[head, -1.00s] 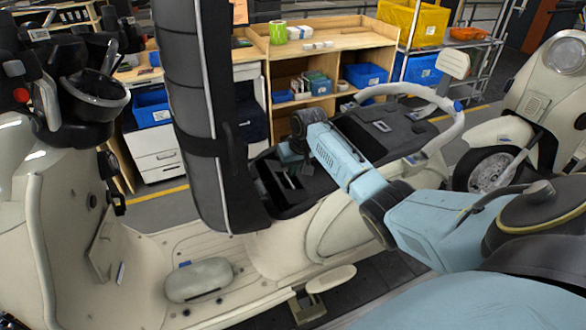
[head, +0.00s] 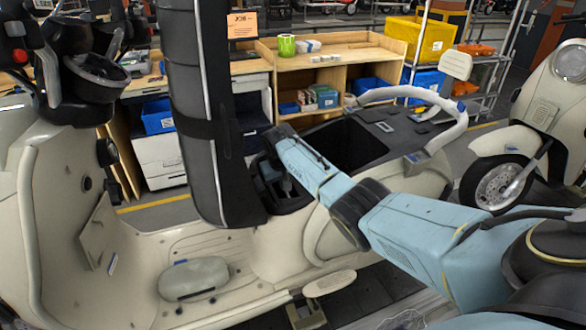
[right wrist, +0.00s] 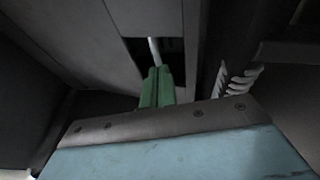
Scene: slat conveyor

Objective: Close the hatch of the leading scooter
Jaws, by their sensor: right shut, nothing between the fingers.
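The cream scooter (head: 280,245) fills the middle of the head view. Its long dark seat, the hatch (head: 205,110), stands upright, raised off the body. Behind it the black under-seat compartment (head: 345,140) is open. My right gripper (head: 283,186) is low in the front part of the compartment, close to the seat's lower end, partly hidden by my arm. In the right wrist view its green fingers (right wrist: 157,88) are together and empty, close to grey surfaces. I cannot tell whether they touch anything. My left gripper is not in view.
A second cream scooter (head: 550,110) stands at the right. A white grab rail (head: 450,105) curves around the scooter's rear. Behind are a wooden workbench (head: 330,52) with blue bins and a shelf rack with a yellow crate (head: 420,38).

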